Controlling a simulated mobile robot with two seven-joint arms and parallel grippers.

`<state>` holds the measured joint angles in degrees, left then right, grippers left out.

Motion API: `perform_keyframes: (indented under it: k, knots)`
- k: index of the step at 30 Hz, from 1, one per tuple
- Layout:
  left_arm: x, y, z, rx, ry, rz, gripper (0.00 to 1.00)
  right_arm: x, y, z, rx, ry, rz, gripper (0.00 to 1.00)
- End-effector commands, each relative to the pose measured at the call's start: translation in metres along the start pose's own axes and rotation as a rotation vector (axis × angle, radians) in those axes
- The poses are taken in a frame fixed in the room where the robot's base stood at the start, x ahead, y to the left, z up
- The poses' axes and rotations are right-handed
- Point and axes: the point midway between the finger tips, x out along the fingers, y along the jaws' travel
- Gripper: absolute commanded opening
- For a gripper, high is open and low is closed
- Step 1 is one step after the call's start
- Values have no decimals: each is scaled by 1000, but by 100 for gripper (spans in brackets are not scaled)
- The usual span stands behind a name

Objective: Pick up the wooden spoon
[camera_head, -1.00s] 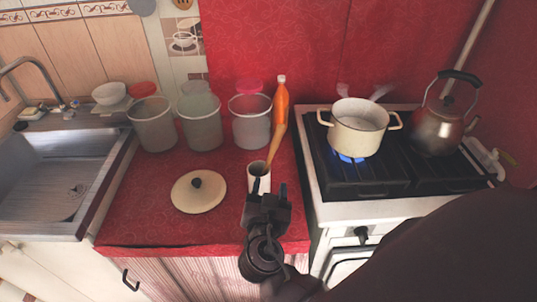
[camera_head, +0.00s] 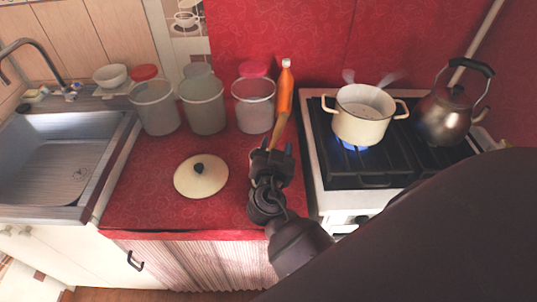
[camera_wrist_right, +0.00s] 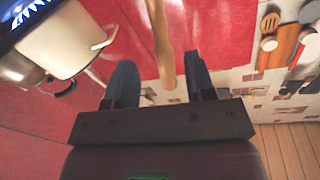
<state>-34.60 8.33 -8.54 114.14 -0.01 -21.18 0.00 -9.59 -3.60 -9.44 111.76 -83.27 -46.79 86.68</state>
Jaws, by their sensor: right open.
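The wooden spoon (camera_head: 278,132) stands tilted on the red counter's right side, its upper part showing just beyond my right gripper (camera_head: 271,153). In the right wrist view, the spoon's wooden length (camera_wrist_right: 163,45) appears between the two spread fingers of my right gripper (camera_wrist_right: 161,75), with gaps on both sides. The gripper is open and holds nothing. My left gripper is not in view.
An orange bottle (camera_head: 285,88) stands right behind the spoon. Several grey canisters (camera_head: 203,105) line the back. A round lid (camera_head: 201,177) lies left of my gripper. A steaming pot (camera_head: 361,118) sits over a blue flame on the stove (camera_head: 345,178), beside a kettle (camera_head: 442,120).

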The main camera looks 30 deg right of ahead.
Motion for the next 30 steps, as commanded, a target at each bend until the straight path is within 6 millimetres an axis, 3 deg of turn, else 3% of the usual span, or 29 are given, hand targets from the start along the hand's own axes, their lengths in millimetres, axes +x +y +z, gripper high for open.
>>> perform_keyframes:
  k: [9,19,29,30]
  knots:
    - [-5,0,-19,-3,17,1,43,38,-5,6,0,2,-1,50]
    - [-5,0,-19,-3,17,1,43,43,-4,8,0,-1,0,50]
    - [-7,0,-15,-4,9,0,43,43,-4,8,0,0,0,1]
    - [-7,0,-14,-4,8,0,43,43,-4,8,0,0,0,0]
